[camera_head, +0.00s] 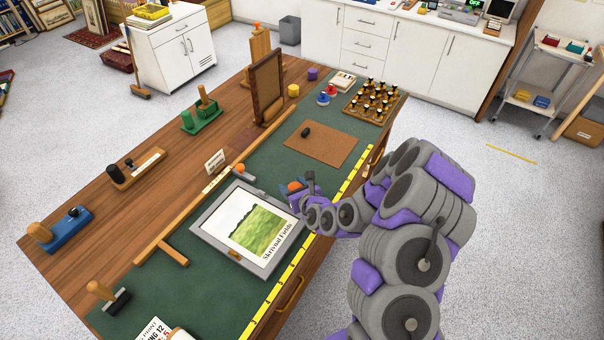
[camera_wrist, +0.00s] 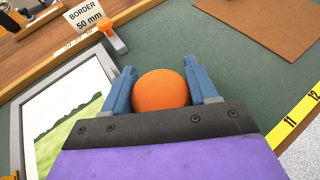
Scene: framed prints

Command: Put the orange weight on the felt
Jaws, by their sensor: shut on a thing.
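The orange weight (camera_wrist: 160,91) is a round-topped orange piece between the two blue fingers of my gripper (camera_wrist: 163,85) in the wrist view. My gripper is shut on it. In the head view my gripper (camera_head: 298,188) and the orange weight (camera_head: 294,186) are by the upper right corner of the framed print (camera_head: 250,228). The green felt-like surface (camera_head: 264,172) covers the near part of the bench; it also shows beyond the fingers in the wrist view (camera_wrist: 220,60). The weight's underside is hidden, so I cannot tell its height above the surface.
A brown board (camera_head: 335,150) with a small dark object lies beyond my gripper. A yellow ruler strip (camera_head: 290,265) runs along the bench's front edge. A "BORDER 50 mm" card (camera_wrist: 85,16) and a small orange-topped tool (camera_wrist: 112,38) stand behind the print.

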